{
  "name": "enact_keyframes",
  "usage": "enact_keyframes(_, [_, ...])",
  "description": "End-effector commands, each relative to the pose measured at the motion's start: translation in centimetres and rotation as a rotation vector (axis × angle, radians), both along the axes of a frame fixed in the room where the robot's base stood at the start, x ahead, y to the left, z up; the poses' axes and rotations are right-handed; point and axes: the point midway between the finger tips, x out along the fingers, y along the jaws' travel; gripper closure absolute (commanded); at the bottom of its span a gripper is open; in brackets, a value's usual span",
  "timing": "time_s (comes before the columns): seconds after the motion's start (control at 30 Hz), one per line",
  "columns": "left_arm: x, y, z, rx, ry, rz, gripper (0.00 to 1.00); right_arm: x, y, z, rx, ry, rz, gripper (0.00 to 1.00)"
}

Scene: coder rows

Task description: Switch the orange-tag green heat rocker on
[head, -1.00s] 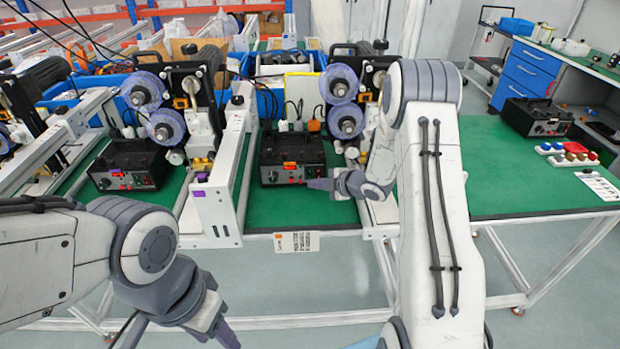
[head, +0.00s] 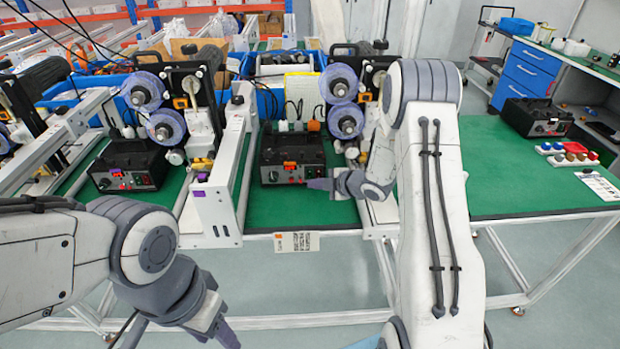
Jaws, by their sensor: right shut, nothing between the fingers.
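A black control box (head: 291,150) with an orange tag (head: 290,166) on its front stands on the green bench top (head: 290,215), in the middle of the head view. Touching or apart, I cannot tell. My left gripper (head: 226,338) hangs low in front of the bench, its tips partly cut off by the lower edge.
Another black box (head: 128,165) with a purple tag stands to the left, and a third (head: 537,117) at the far right. White rails and coder machines with purple rollers (head: 345,120) flank the middle box.

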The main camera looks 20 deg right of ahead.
Motion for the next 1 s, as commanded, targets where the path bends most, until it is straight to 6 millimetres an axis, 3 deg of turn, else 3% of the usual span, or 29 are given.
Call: enact_keyframes(1.0, [0.00, -0.01, -0.07, 0.000, 0.000, 0.000, 0.50, 0.80, -0.22, -0.14, 0.000, 0.001, 0.000, 1.00])
